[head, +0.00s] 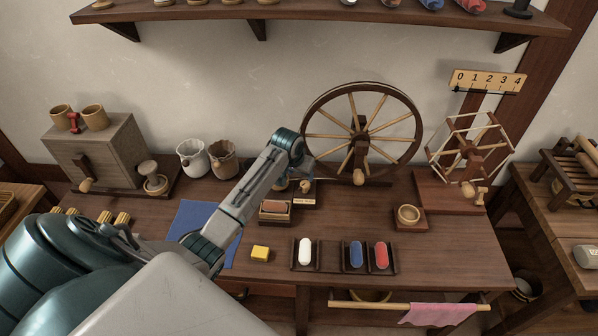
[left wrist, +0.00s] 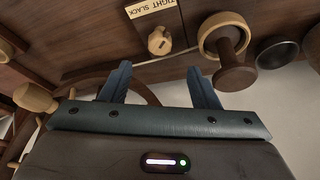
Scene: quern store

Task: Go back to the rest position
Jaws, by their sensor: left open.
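My left arm reaches in from the lower left over the table (head: 460,250) in the head view. My left gripper (head: 306,164) is above the table, just left of the spinning wheel (head: 362,128), partly hidden by its own wrist. In the left wrist view its two blue fingers (left wrist: 160,86) are spread apart with nothing held between them. A small wooden knob (left wrist: 159,41) beside a TIGHT SLACK label (left wrist: 152,8) shows beyond the fingers, apart from them. My right gripper is in neither view.
A reel (head: 470,150) stands at the right. A shelf (head: 310,12) hangs above.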

